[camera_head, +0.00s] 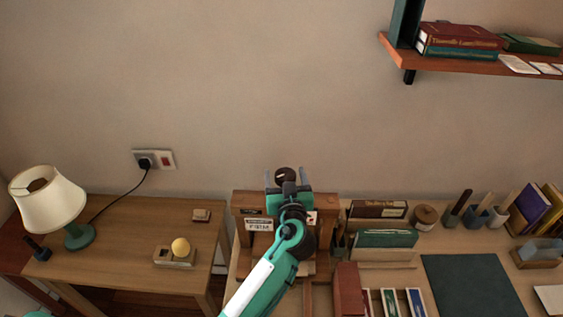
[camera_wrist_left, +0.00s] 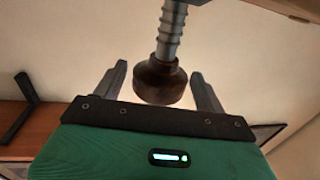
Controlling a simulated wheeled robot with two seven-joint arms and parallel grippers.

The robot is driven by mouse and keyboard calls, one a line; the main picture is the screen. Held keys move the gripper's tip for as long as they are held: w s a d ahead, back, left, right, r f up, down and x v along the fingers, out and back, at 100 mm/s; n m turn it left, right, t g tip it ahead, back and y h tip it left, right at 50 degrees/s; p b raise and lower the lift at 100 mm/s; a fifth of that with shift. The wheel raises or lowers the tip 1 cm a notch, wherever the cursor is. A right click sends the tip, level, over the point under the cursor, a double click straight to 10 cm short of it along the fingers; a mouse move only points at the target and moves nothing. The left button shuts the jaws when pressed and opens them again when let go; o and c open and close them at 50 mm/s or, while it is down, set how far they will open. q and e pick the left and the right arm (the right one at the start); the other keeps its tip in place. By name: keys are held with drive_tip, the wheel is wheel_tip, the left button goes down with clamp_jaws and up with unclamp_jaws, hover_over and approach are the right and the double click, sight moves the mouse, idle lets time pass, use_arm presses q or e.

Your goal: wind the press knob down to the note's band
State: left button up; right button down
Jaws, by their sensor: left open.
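The book press (camera_head: 323,203) is a wooden frame on the desk, mostly hidden behind my left arm. Its round dark brown knob (camera_head: 285,174) shows at the top; in the left wrist view the knob (camera_wrist_left: 162,84) sits on a grey threaded screw (camera_wrist_left: 172,32). My left gripper (camera_head: 288,176) is open, with one finger on each side of the knob; gaps show in the left wrist view (camera_wrist_left: 160,82). A white note (camera_head: 259,224) on the press front seems to read "FIRM". A second small card (camera_head: 312,217) is partly hidden.
A side table (camera_head: 130,225) at left holds a lamp (camera_head: 48,200) and a small block with a yellow ball (camera_head: 181,247). A shelf (camera_head: 455,64) hangs upper right.

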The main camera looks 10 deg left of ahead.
use_arm(q)
drive_tip(key=shift+w, duration=0.2)
drive_tip(key=shift+r, duration=0.1)
drive_tip(key=c, duration=0.9)
drive_tip(key=shift+c, duration=0.2)
use_arm(e)
drive_tip(key=shift+w+d+r, duration=0.1)
drive_tip(key=shift+d, duration=0.15)
use_arm(q)
drive_tip(key=shift+h, duration=0.5)
use_arm(e)
drive_tip(key=shift+w+a, duration=0.1)
